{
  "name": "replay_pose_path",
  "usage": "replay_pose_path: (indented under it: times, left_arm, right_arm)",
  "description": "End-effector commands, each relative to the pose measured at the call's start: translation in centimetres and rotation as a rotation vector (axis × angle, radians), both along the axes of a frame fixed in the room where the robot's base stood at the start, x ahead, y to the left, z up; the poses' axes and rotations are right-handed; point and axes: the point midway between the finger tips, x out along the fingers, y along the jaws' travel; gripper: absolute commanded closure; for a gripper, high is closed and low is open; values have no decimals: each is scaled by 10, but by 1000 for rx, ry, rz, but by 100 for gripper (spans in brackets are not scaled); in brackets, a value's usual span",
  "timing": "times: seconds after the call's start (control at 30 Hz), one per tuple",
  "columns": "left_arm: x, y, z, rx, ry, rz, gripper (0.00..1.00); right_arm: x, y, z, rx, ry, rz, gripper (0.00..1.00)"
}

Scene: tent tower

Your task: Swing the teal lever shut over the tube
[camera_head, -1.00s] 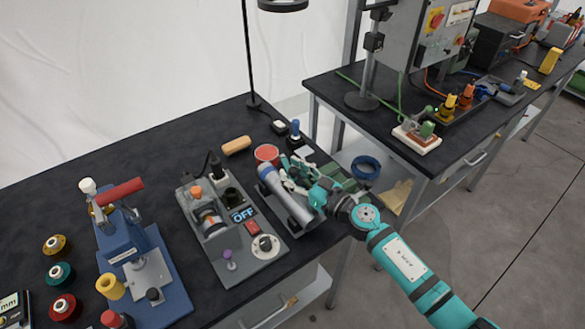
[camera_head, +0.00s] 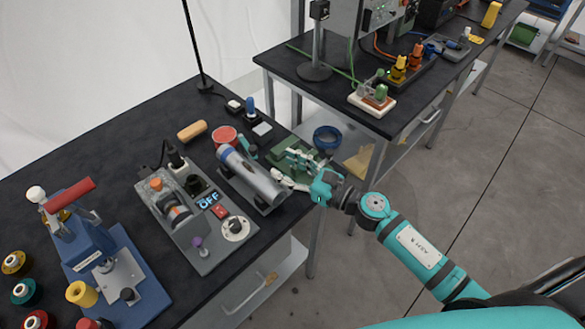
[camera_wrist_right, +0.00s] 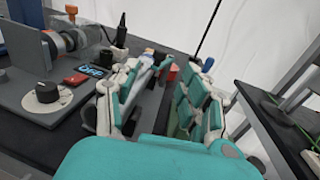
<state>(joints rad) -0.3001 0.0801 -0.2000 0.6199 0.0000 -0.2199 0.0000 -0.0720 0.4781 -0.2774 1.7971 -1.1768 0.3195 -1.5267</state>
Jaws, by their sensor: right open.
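The tube (camera_head: 258,184) is a grey cylinder with a blue far end. It lies in a dark holder near the bench's right edge. The teal lever (camera_head: 249,147) shows beyond the tube's far end, partly hidden, and is not lying across the tube. My right gripper (camera_head: 286,167) is open, just right of the tube, with its fingers pointing left. In the right wrist view, my right gripper's fingers (camera_wrist_right: 163,82) are spread, with part of the tube's end and the teal lever (camera_wrist_right: 166,64) seen beyond and between them. Whether a finger touches either cannot be told. My left gripper is not in view.
A grey fixture with an OFF display (camera_head: 209,200) stands left of the tube. A red round container (camera_head: 224,136) and a wooden handle (camera_head: 191,131) lie behind it. A green tray (camera_head: 291,150) is under the gripper. A gap separates the second bench (camera_head: 330,90).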

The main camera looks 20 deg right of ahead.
Motion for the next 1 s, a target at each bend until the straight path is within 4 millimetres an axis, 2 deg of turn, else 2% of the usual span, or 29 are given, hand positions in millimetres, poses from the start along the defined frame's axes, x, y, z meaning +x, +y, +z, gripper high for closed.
replay_pose_path:
  times: [0.13, 0.43, 0.57, 0.67, 0.73, 0.87, 1.0]
  left_arm:
    - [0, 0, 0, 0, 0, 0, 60]
    - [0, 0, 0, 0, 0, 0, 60]
    - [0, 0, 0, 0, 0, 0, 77]
    - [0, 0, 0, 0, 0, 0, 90]
    - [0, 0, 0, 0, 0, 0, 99]
    - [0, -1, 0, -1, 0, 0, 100]
    - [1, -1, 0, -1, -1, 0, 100]
  right_arm:
    - [-10, -8, -1, -1, 1, 0, 54]
    - [-12, -9, 0, -1, -1, 0, 54]
    - [-11, -11, 2, 45, 22, -26, 54]
    - [-7, -22, 7, 214, 101, -126, 54]
    - [-5, -36, 8, 404, 193, -235, 54]
    - [-9, -67, -3, 787, 377, -448, 54]
    - [-22, -92, -26, 1127, 537, -641, 54]
